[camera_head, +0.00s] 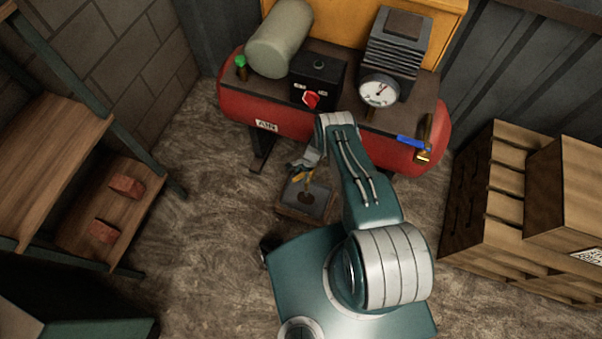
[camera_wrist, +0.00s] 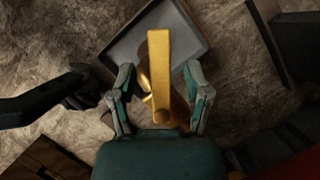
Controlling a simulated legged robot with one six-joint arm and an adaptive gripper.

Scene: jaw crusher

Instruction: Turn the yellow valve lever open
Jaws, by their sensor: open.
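The yellow valve lever (camera_wrist: 159,70) stands out in the wrist view as a flat bar pointing up the picture, with its pivot end near my gripper's palm. A brass-coloured valve body (camera_wrist: 178,103) shows partly beneath it. My gripper (camera_wrist: 160,92) is open, with one finger on each side of the lever and visible gaps between. In the head view my gripper (camera_head: 303,166) is small beside the compressor, and the lever (camera_head: 299,177) shows just below it. A grey square tray (camera_wrist: 195,30) lies under the valve; the head view shows it on the floor (camera_head: 318,200).
A red air compressor (camera_head: 240,112) with a gauge, a red knob and a blue-handled valve (camera_head: 411,141) stands behind my gripper. Wooden crates (camera_head: 480,205) are at right. A shelf with bricks (camera_head: 127,187) is at left. A dark hose-like part (camera_wrist: 40,103) lies left of my fingers.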

